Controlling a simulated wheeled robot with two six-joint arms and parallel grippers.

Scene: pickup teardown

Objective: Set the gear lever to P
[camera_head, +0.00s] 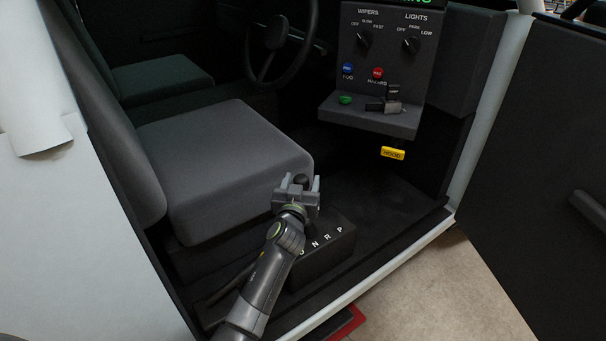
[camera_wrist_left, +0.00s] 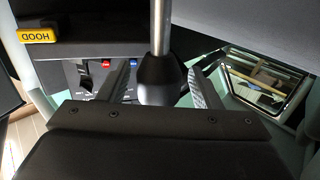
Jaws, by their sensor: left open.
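The gear selector box (camera_head: 325,250) stands on the floor beside the seat, with the letters N, R and P showing and another letter partly covered by my arm. My left gripper (camera_head: 300,184) is above the far left end of the box. The lever's dark round knob (camera_head: 300,179) shows between its fingertips. In the left wrist view, the black knob (camera_wrist_left: 160,78) and its silver shaft (camera_wrist_left: 161,28) stand between the two open fingers, with gaps on both sides. The lever's foot is hidden, so I cannot tell its exact slot. My right gripper is not in view.
The grey seat cushion (camera_head: 222,165) is close to the left of my gripper. A dash panel (camera_head: 385,75) with wiper and light knobs is beyond, with a yellow hood handle (camera_head: 392,153) below it. The open door (camera_head: 550,170) is at the right. The floor behind the box is clear.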

